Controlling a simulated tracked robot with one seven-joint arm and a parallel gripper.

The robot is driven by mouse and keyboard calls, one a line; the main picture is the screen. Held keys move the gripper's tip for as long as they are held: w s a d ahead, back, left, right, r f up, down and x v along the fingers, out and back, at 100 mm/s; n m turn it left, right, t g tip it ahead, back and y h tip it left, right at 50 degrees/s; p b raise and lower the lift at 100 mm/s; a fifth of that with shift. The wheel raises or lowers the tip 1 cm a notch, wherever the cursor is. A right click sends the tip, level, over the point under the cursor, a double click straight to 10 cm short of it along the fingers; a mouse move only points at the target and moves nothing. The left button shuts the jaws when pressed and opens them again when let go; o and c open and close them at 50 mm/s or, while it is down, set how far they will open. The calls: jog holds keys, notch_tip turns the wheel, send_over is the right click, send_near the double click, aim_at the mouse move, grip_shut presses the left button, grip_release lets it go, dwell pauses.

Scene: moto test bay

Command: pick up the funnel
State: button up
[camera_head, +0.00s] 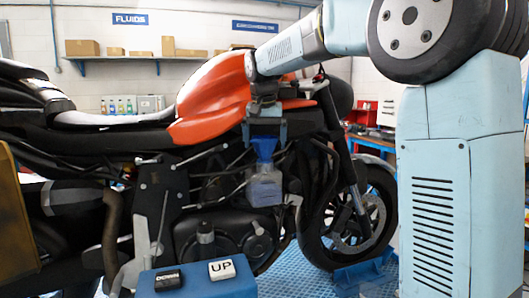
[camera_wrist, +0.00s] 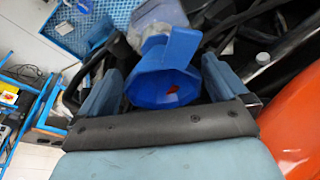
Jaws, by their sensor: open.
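The blue funnel (camera_head: 264,147) shows in the head view just below my gripper (camera_head: 265,130), above a translucent grey-blue container (camera_head: 265,190). In the wrist view the funnel (camera_wrist: 145,88) has its wide, angular mouth facing the camera, with a flat tab at its upper right. A small red spot shows inside the mouth. My gripper (camera_wrist: 163,72) is open, with one finger on each side of the funnel. I cannot tell whether either finger touches it. The funnel's lower end is hidden in the wrist view; the container (camera_wrist: 158,14) shows behind it.
A motorcycle with an orange tank (camera_head: 212,92) stands directly behind the gripper; the tank (camera_wrist: 295,115) is close on the right in the wrist view. A blue box with UP and DOWN buttons (camera_head: 222,270) is in the foreground. A shelf (camera_head: 150,58) with boxes is on the back wall.

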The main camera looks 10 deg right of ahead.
jog(key=shift+x, duration=1)
jog(key=c, duration=0.8)
jog(key=shift+r, duration=0.1)
